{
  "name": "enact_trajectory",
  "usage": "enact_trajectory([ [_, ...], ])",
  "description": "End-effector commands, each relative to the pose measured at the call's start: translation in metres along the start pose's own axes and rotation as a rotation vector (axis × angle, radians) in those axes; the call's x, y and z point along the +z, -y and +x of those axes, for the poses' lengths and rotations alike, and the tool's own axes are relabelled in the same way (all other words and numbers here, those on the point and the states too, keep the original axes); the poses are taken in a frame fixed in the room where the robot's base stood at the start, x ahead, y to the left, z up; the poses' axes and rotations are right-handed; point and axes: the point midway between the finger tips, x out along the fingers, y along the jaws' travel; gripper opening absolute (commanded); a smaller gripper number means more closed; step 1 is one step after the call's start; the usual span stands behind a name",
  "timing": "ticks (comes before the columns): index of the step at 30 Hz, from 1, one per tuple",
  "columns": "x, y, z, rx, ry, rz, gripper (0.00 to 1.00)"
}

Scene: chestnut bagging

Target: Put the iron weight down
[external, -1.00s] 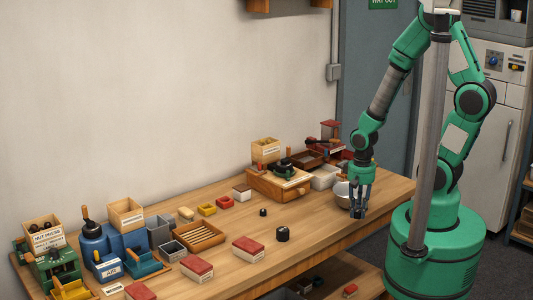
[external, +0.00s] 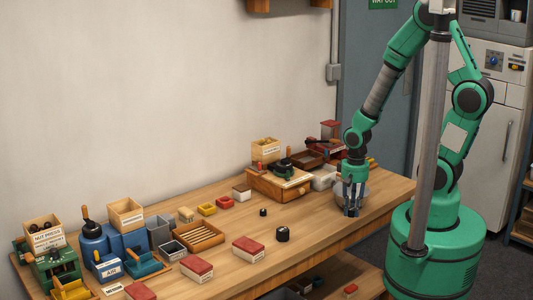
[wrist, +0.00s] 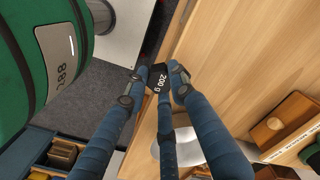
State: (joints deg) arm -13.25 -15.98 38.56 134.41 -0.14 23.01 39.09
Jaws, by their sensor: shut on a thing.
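The iron weight (wrist: 161,84) is black and reads "200 g" in the wrist view. My gripper (wrist: 158,73) is shut on it, with the blue-grey fingers around it. In the external view my gripper (external: 352,212) points down, low over the right end of the bench, in front of the metal bowl. There the fingers hide most of the weight, and I cannot tell whether it touches the bench top.
A larger black weight (external: 283,234) and a small one (external: 263,212) stand on the bench (external: 330,225) to the left. The metal bowl (wrist: 170,152) is close to my fingers. A wooden box with a dark device (external: 275,185) stands behind. Bare wood lies left of my gripper.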

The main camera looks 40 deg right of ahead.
Motion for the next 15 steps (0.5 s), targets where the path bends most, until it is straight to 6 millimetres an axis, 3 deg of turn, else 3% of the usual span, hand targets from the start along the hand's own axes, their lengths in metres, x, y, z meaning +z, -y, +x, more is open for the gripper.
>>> enact_trajectory([
  [8,-0.035,0.059,-0.007,0.0,0.0,0.013,0.0],
  [15,-0.065,0.126,-0.009,0.001,0.001,0.03,0.0],
])
